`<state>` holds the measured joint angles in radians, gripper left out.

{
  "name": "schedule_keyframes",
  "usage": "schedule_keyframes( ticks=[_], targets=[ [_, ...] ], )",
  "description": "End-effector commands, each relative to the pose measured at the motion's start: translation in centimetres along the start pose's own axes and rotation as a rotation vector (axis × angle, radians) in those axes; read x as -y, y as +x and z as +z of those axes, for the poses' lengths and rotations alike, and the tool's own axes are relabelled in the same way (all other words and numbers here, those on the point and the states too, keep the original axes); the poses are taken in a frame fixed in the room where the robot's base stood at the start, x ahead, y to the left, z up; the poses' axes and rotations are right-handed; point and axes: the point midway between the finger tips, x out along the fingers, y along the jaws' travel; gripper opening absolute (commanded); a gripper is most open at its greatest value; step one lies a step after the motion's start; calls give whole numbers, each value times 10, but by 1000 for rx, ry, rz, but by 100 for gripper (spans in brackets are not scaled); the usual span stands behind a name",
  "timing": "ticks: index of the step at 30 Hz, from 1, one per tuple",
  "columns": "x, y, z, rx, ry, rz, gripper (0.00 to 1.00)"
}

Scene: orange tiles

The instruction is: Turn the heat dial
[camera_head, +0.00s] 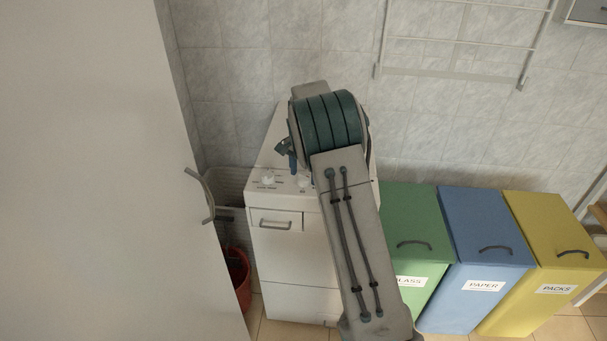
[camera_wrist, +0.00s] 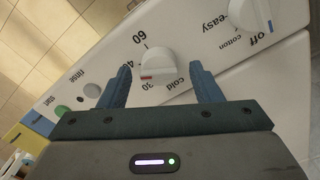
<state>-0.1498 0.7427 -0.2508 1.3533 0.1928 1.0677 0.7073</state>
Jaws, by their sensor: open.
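The heat dial (camera_wrist: 157,62) is a white knob on the white washing machine panel in the wrist view, ringed by the labels 60, 40, 30 and cold. Its red mark lies close to the 30 label. My gripper (camera_wrist: 161,78) is open, with one blue finger on each side of the dial in the picture. I see no clear contact and cannot tell the depth gap. In the head view the dial (camera_head: 303,182) shows beside my arm, and my blue gripper (camera_head: 286,152) is partly hidden by my arm.
The washing machine (camera_head: 285,270) stands against a tiled wall. Green, blue and yellow bins (camera_head: 485,235) stand to the right. A grey door (camera_head: 95,170) fills the left.

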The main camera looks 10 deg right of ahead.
Motion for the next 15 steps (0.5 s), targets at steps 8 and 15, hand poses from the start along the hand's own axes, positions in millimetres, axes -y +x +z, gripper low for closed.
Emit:
schedule_keyframes(
  ticks=[8, 15],
  targets=[
    [1, -59, -1, -4, 1, -5, 58],
    [1, -108, 0, -4, 0, -3, 58]
  ],
)
